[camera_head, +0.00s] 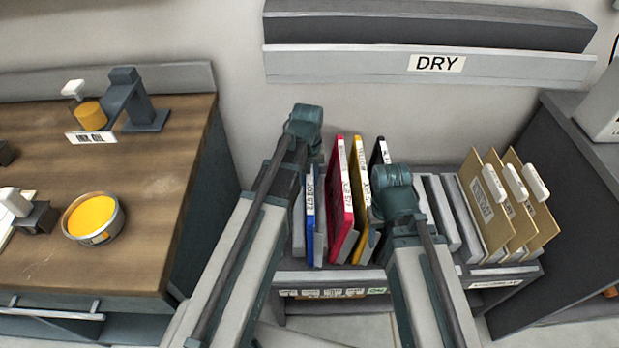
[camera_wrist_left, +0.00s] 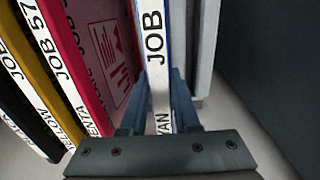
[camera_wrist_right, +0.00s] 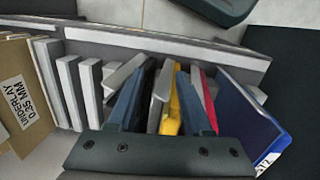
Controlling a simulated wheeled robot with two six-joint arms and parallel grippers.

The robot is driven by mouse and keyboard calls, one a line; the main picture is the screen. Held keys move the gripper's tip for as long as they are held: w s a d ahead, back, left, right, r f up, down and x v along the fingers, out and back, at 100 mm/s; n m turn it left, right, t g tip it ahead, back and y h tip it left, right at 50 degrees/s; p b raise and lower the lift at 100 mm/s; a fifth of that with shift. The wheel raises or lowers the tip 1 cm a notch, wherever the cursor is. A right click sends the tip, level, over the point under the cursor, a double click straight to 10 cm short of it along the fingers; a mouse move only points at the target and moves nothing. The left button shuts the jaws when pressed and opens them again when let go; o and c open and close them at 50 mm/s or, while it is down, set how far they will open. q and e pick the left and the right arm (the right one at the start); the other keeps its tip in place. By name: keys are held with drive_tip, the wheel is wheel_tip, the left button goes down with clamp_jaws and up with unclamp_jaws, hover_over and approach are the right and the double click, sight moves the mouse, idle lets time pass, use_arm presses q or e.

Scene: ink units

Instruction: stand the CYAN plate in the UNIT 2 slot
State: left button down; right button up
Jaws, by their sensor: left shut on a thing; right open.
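The cyan plate (camera_head: 309,215) looks blue, with a white label strip on its edge. It stands upright at the left end of the row in the grey rack (camera_head: 300,277). My left gripper (camera_wrist_left: 160,105) is shut on its labelled edge; the letters JOB and YAN show between the fingers in the left wrist view. My right gripper (camera_wrist_right: 162,105) is open above the rack, around the yellow plate and grey dividers in the picture; I see no grip. The plate also shows at the right of the right wrist view (camera_wrist_right: 248,118). I cannot make out which slot is UNIT 2.
A magenta plate (camera_head: 342,200), a yellow plate (camera_head: 362,200) and a black plate (camera_head: 379,158) stand close to the right of the cyan one. Brown underlay sheets (camera_head: 490,210) stand farther right. A DRY rack (camera_head: 350,60) is on the wall. A wooden bench (camera_head: 150,190) holds an ink tin (camera_head: 93,217).

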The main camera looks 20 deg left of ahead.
use_arm(q)
drive_tip(key=shift+f, duration=0.25)
drive_tip(key=c, duration=0.6)
unclamp_jaws()
drive_tip(key=shift+o, duration=0.2)
drive_tip(key=shift+r, duration=0.1)
wheel_tip(320, 180, up, 14)
drive_tip(key=p, duration=1.3)
drive_tip(key=shift+a+f, duration=0.15)
drive_tip(key=shift+f, duration=0.05)
wheel_tip(320, 180, up, 5)
drive_tip(key=p, duration=0.5)
